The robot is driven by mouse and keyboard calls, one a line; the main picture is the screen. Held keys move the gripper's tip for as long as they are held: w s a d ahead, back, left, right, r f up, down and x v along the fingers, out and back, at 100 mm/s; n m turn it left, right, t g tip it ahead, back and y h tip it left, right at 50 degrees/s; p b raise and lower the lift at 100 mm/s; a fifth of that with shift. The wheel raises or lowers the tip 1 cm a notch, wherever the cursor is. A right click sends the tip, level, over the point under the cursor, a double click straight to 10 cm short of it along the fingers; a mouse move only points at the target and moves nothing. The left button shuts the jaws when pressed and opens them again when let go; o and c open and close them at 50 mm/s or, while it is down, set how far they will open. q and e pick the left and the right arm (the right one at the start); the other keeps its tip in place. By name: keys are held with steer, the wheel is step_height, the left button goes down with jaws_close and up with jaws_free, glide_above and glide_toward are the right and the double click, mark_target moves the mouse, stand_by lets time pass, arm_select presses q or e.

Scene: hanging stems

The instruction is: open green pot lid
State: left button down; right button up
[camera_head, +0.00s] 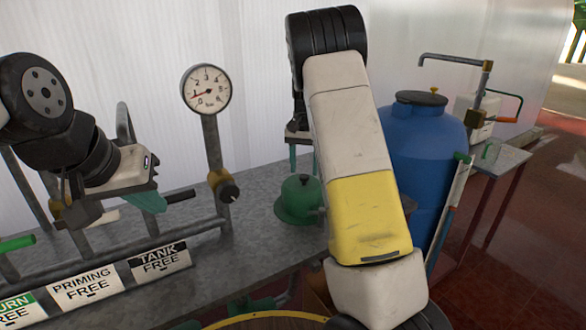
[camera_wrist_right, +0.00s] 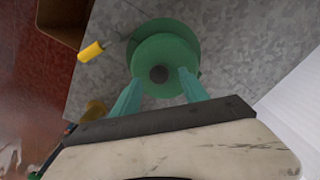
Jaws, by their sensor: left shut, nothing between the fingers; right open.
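The green pot (camera_head: 301,200) stands on the grey metal bench, with a round lid and a small dark knob on top. My right arm hides part of the pot's right side. My left gripper (camera_head: 150,202) is shut and empty at the left, by the pipe rack.
A pressure gauge (camera_head: 206,89) on a post stands left of the pot. Pipes with labelled signs (camera_head: 160,262) run along the front left. A blue barrel (camera_head: 424,150) stands right of my right arm. A yellow-handled part (camera_wrist_right: 90,52) lies near the pot. The bench (camera_head: 255,245) has bare room left of the pot.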

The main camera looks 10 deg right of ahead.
mark_target(304, 187)
steer(key=shift+f, duration=1.15)
steer(key=shift+c, duration=0.2)
jaws_close()
stand_by(0.4)
